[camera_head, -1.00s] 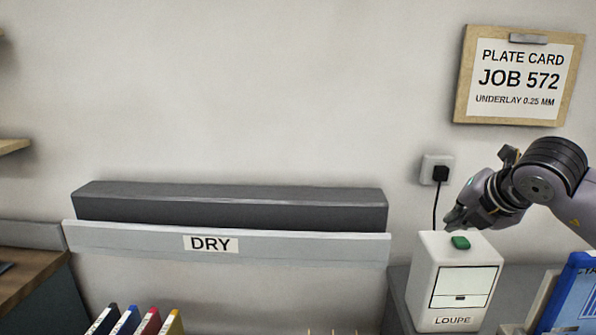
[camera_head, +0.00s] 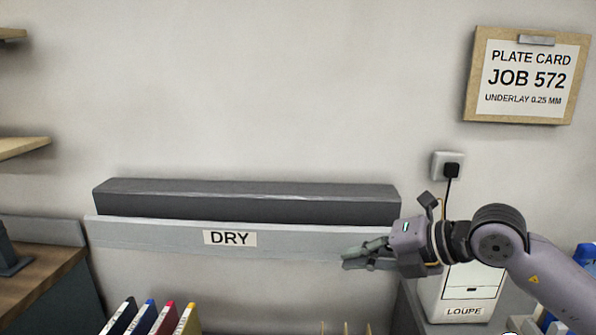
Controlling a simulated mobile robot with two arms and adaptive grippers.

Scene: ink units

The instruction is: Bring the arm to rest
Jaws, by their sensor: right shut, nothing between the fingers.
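My right gripper (camera_head: 348,258) is shut and empty. It points left in front of the right end of the DRY rack (camera_head: 140,232), and I cannot tell whether it touches the rack. My right arm (camera_head: 545,268) comes in from the right edge, across the upper part of the white LOUPE box (camera_head: 434,308). The top of that box and its green button are hidden behind my arm. My left gripper is not in view.
A dark bar (camera_head: 250,205) lies along the DRY rack. Several coloured binders (camera_head: 150,318) stand below it. A plate card board (camera_head: 470,92) and a socket with a black plug (camera_head: 452,170) are on the wall. Wooden shelves (camera_head: 22,148) are at left. The wall above the rack is clear.

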